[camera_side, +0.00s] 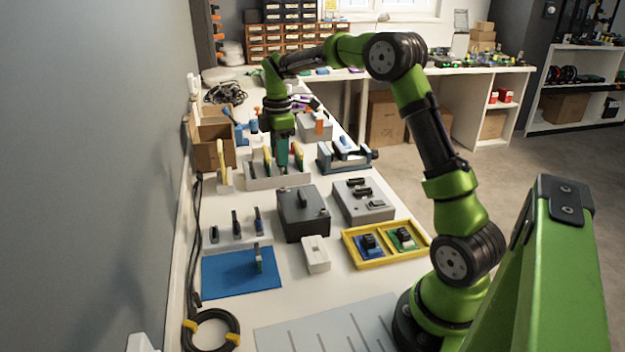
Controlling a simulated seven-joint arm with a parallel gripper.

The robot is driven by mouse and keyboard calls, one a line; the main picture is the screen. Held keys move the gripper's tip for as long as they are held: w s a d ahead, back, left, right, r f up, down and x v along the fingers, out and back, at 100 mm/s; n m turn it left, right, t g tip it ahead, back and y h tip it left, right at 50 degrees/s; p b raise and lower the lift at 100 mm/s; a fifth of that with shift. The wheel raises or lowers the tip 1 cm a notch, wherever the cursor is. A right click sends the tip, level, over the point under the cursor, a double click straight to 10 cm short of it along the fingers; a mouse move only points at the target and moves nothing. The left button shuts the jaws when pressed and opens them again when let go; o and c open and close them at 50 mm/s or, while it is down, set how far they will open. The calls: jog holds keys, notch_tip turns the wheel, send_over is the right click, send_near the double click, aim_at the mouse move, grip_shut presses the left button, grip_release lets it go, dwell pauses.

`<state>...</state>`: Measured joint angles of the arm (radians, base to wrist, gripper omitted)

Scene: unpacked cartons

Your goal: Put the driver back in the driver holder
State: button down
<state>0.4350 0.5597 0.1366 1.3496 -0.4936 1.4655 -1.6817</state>
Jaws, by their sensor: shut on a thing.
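My gripper (282,139) points down over the far half of the bench. It is shut on a slim teal-green thing, which seems to be the driver (283,155). The driver hangs upright, right above or partly in a low light-grey rack (262,184). This rack looks like the driver holder. Yellow-handled tools stand upright in it on both sides of the driver. The driver's lower end is hidden, so I cannot tell whether it is in a slot.
A dark box (303,217) and a grey unit (362,204) stand nearer. A blue-grey stand (345,157) is right of the rack, open cardboard boxes (213,137) left. A yellow tray (388,259) and blue mat (228,279) lie in front. Cables run along the wall.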

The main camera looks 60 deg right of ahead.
jog(key=s+a+n, duration=0.1)
jog(key=s+a, duration=0.9)
jog(key=s, duration=0.2)
jog(key=s+f, duration=0.4)
jog(key=f, duration=0.3)
jog(key=shift+s+a, duration=0.15)
jog(key=shift+a, duration=0.3)
jog(key=shift+f, duration=0.25)
jog(key=shift+f, duration=1.75)
jog(key=c, duration=0.8)
grip_release()
jog(key=shift+o, duration=0.2)
